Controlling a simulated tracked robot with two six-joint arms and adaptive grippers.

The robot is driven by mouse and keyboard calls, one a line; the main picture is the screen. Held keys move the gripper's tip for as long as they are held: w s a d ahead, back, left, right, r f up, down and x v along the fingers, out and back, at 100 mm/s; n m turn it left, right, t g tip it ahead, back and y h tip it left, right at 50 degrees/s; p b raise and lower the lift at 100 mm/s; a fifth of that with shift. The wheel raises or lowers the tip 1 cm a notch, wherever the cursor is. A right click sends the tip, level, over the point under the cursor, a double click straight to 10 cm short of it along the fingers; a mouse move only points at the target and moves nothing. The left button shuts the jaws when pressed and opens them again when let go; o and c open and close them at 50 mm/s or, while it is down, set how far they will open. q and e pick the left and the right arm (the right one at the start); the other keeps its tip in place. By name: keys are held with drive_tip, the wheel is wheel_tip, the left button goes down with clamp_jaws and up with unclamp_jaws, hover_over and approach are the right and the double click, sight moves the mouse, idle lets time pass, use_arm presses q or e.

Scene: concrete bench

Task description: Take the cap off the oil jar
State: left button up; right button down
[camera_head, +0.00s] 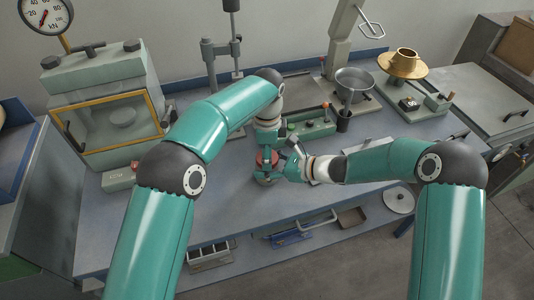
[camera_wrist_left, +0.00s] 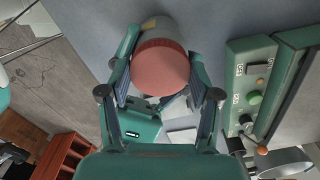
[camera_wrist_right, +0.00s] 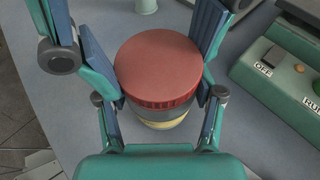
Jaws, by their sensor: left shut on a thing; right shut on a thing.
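The oil jar has a grey body with a yellow band (camera_wrist_right: 165,124) and a wide red cap on top (camera_wrist_right: 158,70). In the head view the red cap (camera_head: 266,157) is near the bench's front middle, partly hidden by the grippers. My left gripper (camera_head: 268,147) comes from above and is shut on the cap's sides; the cap faces the left wrist view (camera_wrist_left: 160,68). My right gripper (camera_head: 283,168) comes from the right and is shut on the jar body, below the cap. The cap sits on the jar; whether it is loosened cannot be told.
A green control box (camera_head: 311,124) with buttons stands just behind the jar. A grey oven-like cabinet (camera_head: 108,95) is at the left, a dark pan (camera_head: 354,82) and brass piece (camera_head: 403,64) at the back right. The blue-grey bench (camera_head: 225,205) is clear around the jar's front left.

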use_arm(q)
drive_tip(key=n, duration=0.4)
drive_tip(key=shift+n, duration=0.4)
drive_tip(key=n, duration=0.6)
drive_tip(key=shift+d+n, duration=0.1)
drive_tip(key=shift+n, duration=0.2)
drive_tip(key=n, duration=0.8)
drive_tip(key=shift+n, duration=0.4)
drive_tip(key=n, duration=0.4)
drive_tip(key=shift+w+r, duration=0.1)
drive_tip(key=n, duration=0.6)
drive_tip(key=shift+n, duration=0.4)
use_arm(e)
drive_tip(key=shift+a, duration=0.1)
use_arm(q)
drive_tip(key=n, duration=0.4)
drive_tip(key=shift+n, duration=0.3)
use_arm(e)
drive_tip(key=shift+s, duration=0.1)
use_arm(q)
drive_tip(key=n, duration=0.4)
